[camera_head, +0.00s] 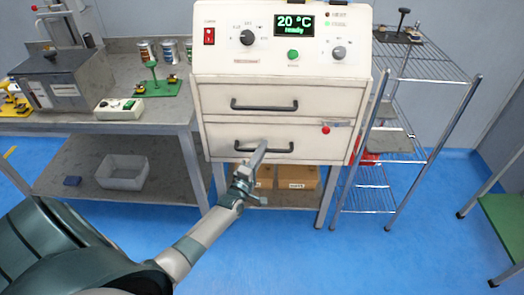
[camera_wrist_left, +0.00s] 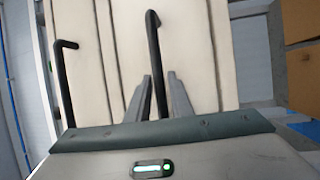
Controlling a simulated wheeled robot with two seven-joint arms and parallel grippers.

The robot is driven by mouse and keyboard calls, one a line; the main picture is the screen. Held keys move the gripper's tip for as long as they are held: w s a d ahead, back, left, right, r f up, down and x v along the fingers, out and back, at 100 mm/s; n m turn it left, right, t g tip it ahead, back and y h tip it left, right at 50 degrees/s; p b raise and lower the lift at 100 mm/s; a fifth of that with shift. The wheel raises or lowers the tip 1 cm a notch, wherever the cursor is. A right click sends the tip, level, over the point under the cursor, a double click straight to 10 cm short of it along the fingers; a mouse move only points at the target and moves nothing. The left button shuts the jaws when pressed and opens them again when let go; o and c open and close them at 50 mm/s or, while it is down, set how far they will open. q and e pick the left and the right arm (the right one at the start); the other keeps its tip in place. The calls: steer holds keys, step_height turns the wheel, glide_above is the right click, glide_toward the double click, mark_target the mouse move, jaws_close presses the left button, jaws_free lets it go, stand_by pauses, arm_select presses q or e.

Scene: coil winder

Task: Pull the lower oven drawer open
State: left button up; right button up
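The oven (camera_head: 275,85) has two cream drawer fronts, and both look shut. The lower oven drawer (camera_head: 222,138) has a dark bar handle (camera_head: 282,151). My left gripper (camera_head: 260,153) reaches up to that handle, near its middle. In the left wrist view, which is turned sideways, the lower handle (camera_wrist_left: 154,50) runs between the two grey fingertips (camera_wrist_left: 160,88). The fingers stand apart on either side of the bar, with a visible gap. Contact with the bar cannot be made out. The upper drawer handle (camera_wrist_left: 60,85) is to the left there. My right gripper is not in view.
The upper drawer (camera_head: 215,92) sits directly above. A red button (camera_head: 326,130) is at the right of the lower drawer. Cardboard boxes (camera_head: 297,178) stand below the oven. A wire rack (camera_head: 372,200) is to the right and a workbench (camera_head: 150,112) to the left. Blue floor in front is clear.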

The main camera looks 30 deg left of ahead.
arm_select(q)
steer(key=shift+c, duration=0.3)
jaws_close()
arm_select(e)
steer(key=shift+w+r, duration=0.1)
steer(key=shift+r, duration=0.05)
arm_select(q)
steer(key=shift+s+d, duration=0.1)
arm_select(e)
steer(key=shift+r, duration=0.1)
